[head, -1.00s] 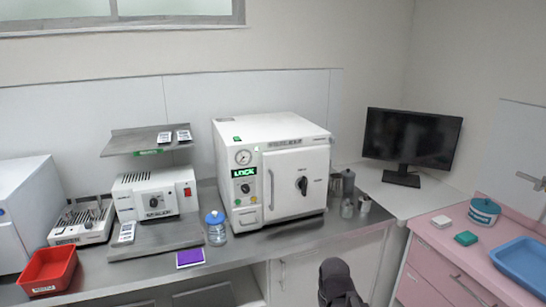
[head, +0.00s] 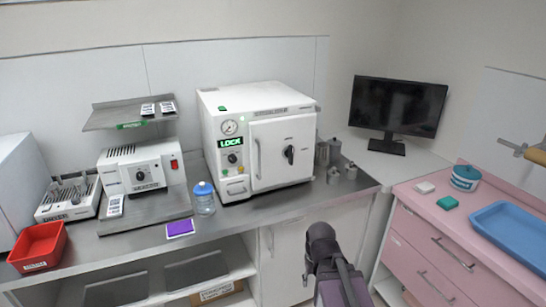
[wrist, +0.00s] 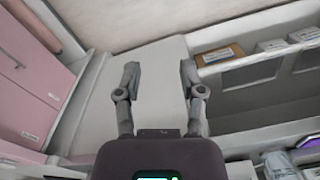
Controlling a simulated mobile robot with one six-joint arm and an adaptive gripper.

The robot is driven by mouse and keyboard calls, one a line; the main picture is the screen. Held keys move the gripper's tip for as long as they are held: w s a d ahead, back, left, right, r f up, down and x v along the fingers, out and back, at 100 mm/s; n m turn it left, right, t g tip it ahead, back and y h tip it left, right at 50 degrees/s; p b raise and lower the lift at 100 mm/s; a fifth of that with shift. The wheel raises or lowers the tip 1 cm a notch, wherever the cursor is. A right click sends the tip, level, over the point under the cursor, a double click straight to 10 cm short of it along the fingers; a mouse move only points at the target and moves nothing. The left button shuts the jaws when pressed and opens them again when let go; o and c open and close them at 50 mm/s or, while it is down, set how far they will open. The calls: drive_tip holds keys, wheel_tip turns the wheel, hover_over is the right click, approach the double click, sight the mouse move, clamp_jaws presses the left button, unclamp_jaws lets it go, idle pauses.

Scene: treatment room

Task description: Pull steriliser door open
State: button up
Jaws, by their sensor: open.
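The white steriliser (head: 225,105) stands on the metal counter in the head view. Its door (head: 272,135) is shut, with a vertical bar handle (head: 258,160) on the left edge and a dark knob (head: 289,154) in the middle. A green display (head: 231,142) left of the door appears to read LOCK. My gripper (wrist: 160,75) is open and empty in the wrist view, in front of a pale cupboard panel. In the head view my dark arm shows low, below the counter edge and apart from the steriliser. The steriliser is not visible in the wrist view.
Pink drawers (head: 430,255) jut out at the right. An open shelf (wrist: 250,72) with boxes shows in the wrist view.

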drive_tip(key=w+a+r+n+t+y, duration=0.3)
drive_tip(key=w+a+r+y, duration=0.15)
drive_tip(key=w, duration=0.35)
drive_tip(key=w+a+r+n+t+y, duration=0.35)
drive_tip(key=w+a, duration=0.25)
drive_tip(key=w, duration=0.2)
drive_tip(key=w+d+r+t, duration=0.3)
drive_tip(key=w+r+t, duration=0.6)
drive_tip(key=w, duration=0.3)
drive_tip(key=shift+w+d+r+m+y, duration=0.25)
drive_tip(key=shift+w+r+m+y, duration=0.15)
drive_tip(key=shift+r, duration=0.4)
hover_over(260, 177)
drive_tip(key=shift+w, duration=0.35)
clamp_jaws()
